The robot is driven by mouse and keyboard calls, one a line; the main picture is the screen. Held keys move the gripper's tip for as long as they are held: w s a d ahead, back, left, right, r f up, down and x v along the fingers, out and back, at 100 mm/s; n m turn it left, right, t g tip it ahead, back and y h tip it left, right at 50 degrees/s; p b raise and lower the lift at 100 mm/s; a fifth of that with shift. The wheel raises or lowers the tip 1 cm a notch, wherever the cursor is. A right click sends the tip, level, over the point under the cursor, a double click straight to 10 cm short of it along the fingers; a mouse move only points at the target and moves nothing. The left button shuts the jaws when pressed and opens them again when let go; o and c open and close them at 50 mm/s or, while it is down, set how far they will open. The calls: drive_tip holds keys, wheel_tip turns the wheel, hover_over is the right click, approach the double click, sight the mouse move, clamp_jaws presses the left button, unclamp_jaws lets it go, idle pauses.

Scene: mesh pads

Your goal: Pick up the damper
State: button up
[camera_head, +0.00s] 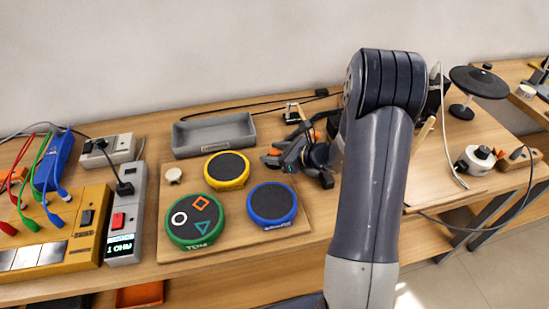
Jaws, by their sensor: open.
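A small round cream-coloured piece (174,175) lies on the upper left part of the wooden board (235,240); it may be the damper, but it is too small to be sure. Three round mesh pads are on the board: a yellow-rimmed pad (227,169), a green-rimmed pad (194,218) with coloured shapes, and a blue-rimmed pad (271,203). My gripper (271,157), dark with orange parts, is open near the board's upper right, right of the yellow pad and well to the right of the cream piece. Its jaws look empty, though my arm partly hides this area.
A grey tray (214,135) stands behind the board. A power strip (124,213), a yellow unit (60,240) and coloured cables are at the left. A black disc on a stand (478,82) and a white round device (476,160) are at the right. My arm hides part of the table.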

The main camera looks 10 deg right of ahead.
drive_tip(key=shift+c, duration=0.3)
drive_tip(key=c, duration=1)
